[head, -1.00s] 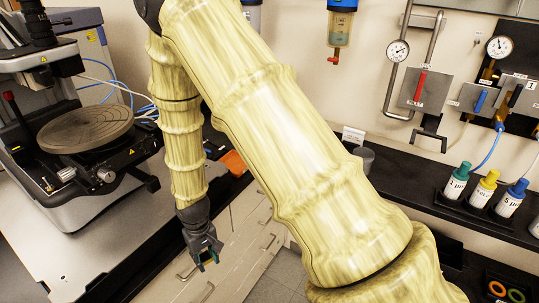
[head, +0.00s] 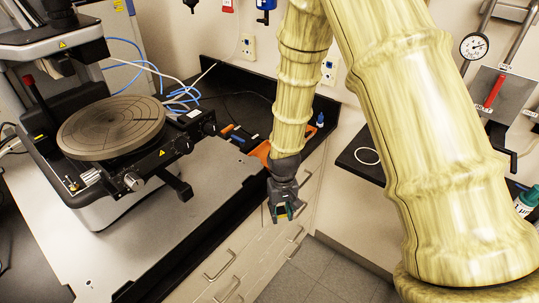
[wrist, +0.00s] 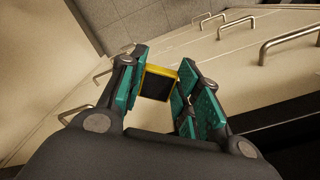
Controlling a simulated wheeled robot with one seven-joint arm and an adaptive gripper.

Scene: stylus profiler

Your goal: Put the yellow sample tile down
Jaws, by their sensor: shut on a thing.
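The yellow sample tile (wrist: 159,83) shows in the wrist view as a small square with a dark face and a yellow rim. It is held between the green-padded fingers of my gripper (wrist: 163,72). In the head view my gripper (head: 284,213) hangs pointing down in front of the drawer fronts, right of the profiler bench's edge. The tile is too small and covered to make out clearly there. The profiler's round grey stage (head: 112,126) is at the left, with nothing lying on it.
A pale bench surface (head: 190,200) beside the profiler has free room. Orange and blue items (head: 245,138) lie on the dark counter behind my arm. Drawers with bar handles (head: 222,265) are below.

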